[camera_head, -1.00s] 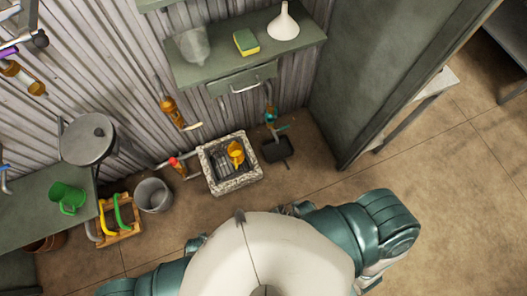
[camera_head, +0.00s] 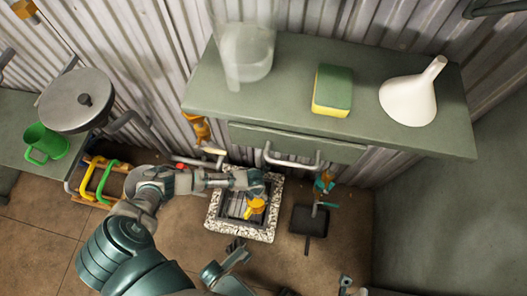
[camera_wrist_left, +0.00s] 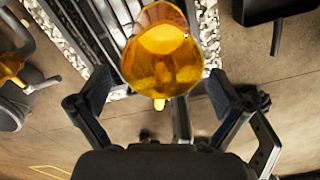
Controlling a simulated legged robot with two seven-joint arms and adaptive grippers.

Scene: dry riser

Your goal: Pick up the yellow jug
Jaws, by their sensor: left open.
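The yellow jug (camera_head: 256,207) sits in the speckled stone basin (camera_head: 213,221) on the floor, over a dark slatted grate. In the left wrist view the translucent jug (camera_wrist_left: 160,65) fills the upper middle, its open mouth partly facing the camera. My left gripper (camera_head: 258,188) is at the jug from above. In the wrist view its fingers (camera_wrist_left: 160,92) are spread wide, one on each side of the jug, with visible gaps. The gripper is open and holds nothing. In the head view, the gripper hides part of the jug.
A green shelf (camera_head: 300,62) with a drawer overhangs behind the basin. It bears a clear vessel (camera_head: 245,50), a sponge (camera_head: 333,90) and a white funnel (camera_head: 408,98). A dark dustpan (camera_head: 309,221) lies right of the basin. A green mug (camera_head: 44,142) stands on the left bench.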

